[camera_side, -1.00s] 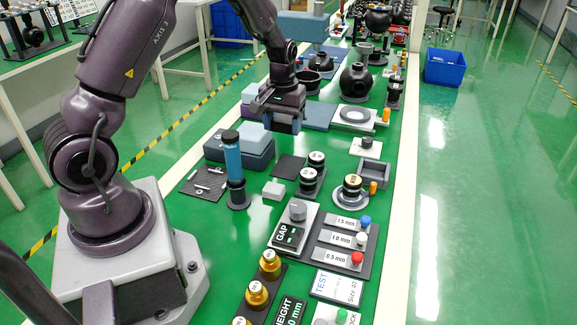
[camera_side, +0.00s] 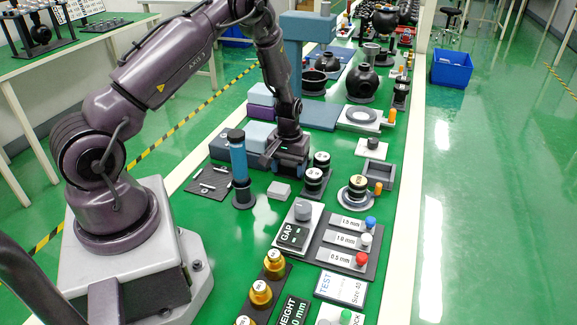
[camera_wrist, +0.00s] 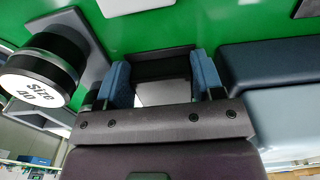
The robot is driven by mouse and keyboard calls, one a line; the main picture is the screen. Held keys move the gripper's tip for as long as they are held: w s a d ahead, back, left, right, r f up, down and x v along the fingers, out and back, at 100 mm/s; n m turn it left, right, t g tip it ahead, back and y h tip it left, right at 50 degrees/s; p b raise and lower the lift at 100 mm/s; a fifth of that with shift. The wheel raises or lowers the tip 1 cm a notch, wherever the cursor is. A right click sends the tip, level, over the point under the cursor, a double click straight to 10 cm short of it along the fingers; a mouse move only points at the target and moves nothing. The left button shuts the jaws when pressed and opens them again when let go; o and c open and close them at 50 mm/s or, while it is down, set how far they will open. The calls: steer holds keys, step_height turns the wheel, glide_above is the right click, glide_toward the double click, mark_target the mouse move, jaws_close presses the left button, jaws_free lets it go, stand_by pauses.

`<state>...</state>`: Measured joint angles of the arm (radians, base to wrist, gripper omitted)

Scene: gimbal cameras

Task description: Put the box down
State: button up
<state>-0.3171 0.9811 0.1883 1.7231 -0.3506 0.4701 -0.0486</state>
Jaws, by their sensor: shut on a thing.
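My gripper (camera_side: 288,163) is low over the green table, just right of the blue boxes, pointing down. In the wrist view its two blue-padded fingers (camera_wrist: 162,88) are closed on a light grey box (camera_wrist: 156,94), of which only a small part shows. A dark square pad (camera_wrist: 150,65) lies under and beyond the box. In the side view the gripper covers the held box and most of the pad. I cannot tell whether the box touches the pad.
A blue cylinder (camera_side: 238,160) on a stand is left of my gripper. Black stacked gauges (camera_side: 318,172) stand close on its right. Blue boxes (camera_side: 238,141) sit close on the left. A small light grey block (camera_side: 279,191) lies in front. An open grey tray (camera_side: 377,176) is further right.

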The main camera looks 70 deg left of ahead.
steer(key=shift+f, duration=0.15)
steer(key=o, duration=1)
